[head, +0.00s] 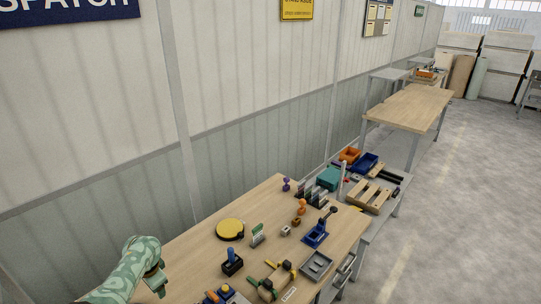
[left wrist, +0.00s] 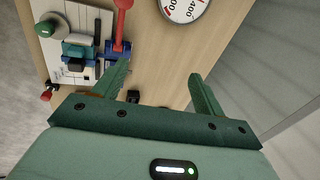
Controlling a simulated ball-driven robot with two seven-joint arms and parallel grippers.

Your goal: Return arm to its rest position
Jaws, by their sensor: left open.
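My left arm, pale green with a leafy pattern, comes in at the bottom left of the head view. Its gripper (head: 156,279) is low over the left end of the near wooden table (head: 190,243). In the left wrist view the two green fingers of this gripper (left wrist: 160,72) stand wide apart, with nothing held between them. Bare wood shows between the fingertips. My right gripper is in neither view.
On the table are a yellow disc (head: 229,229), a black block with blue knob (head: 232,264), a blue holder (head: 316,236) and a grey tray (head: 316,266). The wrist view shows a dial (left wrist: 185,7) and red lever (left wrist: 122,22). A wall (head: 80,190) runs behind.

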